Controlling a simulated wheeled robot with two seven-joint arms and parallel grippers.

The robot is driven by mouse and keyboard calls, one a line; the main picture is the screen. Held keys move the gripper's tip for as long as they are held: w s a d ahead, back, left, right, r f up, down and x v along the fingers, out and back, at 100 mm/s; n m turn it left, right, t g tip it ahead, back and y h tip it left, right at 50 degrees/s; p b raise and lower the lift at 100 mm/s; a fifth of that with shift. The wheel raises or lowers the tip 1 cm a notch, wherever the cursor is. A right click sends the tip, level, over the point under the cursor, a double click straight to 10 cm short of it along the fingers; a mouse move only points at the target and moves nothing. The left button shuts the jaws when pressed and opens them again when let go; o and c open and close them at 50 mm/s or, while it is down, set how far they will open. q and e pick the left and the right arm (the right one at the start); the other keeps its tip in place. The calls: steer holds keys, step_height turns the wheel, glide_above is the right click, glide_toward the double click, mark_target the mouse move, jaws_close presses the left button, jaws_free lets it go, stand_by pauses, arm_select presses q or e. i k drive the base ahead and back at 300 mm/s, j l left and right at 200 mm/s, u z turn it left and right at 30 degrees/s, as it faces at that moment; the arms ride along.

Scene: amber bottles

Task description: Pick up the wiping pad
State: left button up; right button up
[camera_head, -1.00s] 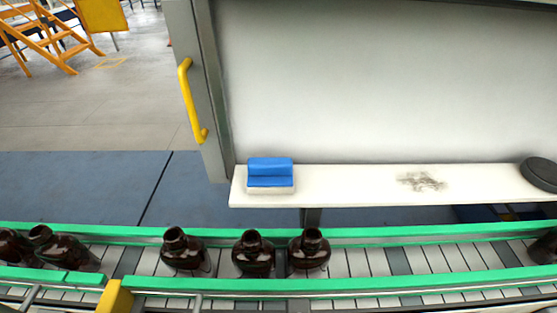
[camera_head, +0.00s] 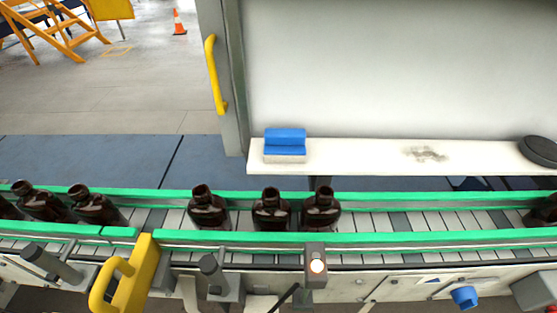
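The wiping pad (camera_head: 285,142) has a blue top and a pale underside. It rests near the left end of a white shelf (camera_head: 340,158) beyond the conveyor. Nothing touches it from above. Neither my left nor my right gripper shows in the head view.
A conveyor (camera_head: 400,225) with green rails runs across in front of the shelf, carrying several amber bottles (camera_head: 208,209). A dark smudge (camera_head: 426,154) and a black round object (camera_head: 539,151) are on the shelf. A yellow handle (camera_head: 128,280) stands at the near edge. A pale panel (camera_head: 400,70) rises behind.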

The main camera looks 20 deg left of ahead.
mark_target(281, 145)
steer(key=k, duration=1.25)
